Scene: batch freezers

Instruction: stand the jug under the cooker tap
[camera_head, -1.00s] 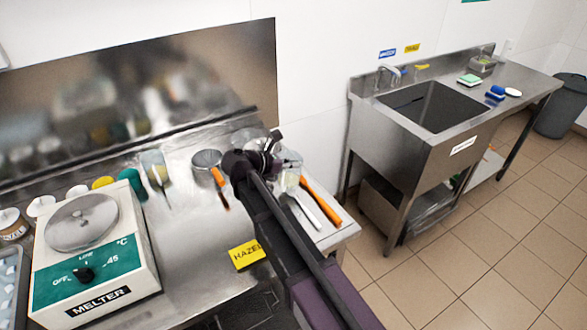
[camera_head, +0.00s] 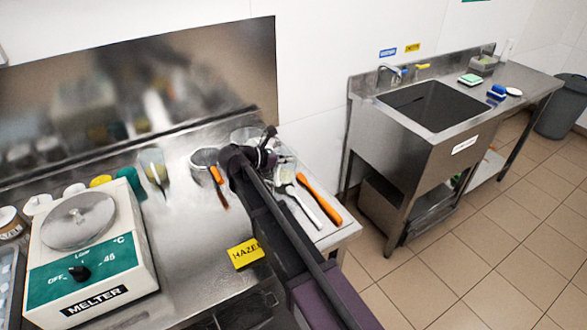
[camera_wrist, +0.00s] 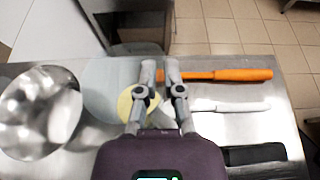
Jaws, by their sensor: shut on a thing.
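My gripper (camera_head: 268,148) is over the far right end of the steel counter. In the wrist view my gripper (camera_wrist: 159,70) has its two fingers close together, shut on what appears to be the jug. The jug (camera_head: 286,172) looks clear and pale, partly hidden by my gripper in the head view. In the wrist view a pale translucent round shape with a yellowish disc lies at the fingers' left; I cannot tell its outline or its height above the counter. No cooker tap can be made out in either view.
An orange-handled spatula (camera_head: 319,200) and a white one (camera_head: 303,207) lie beside the gripper. A steel bowl (camera_wrist: 38,112) is on its left in the wrist view. The melter (camera_head: 88,250) stands at the left. A sink (camera_head: 432,105) stands across a floor gap.

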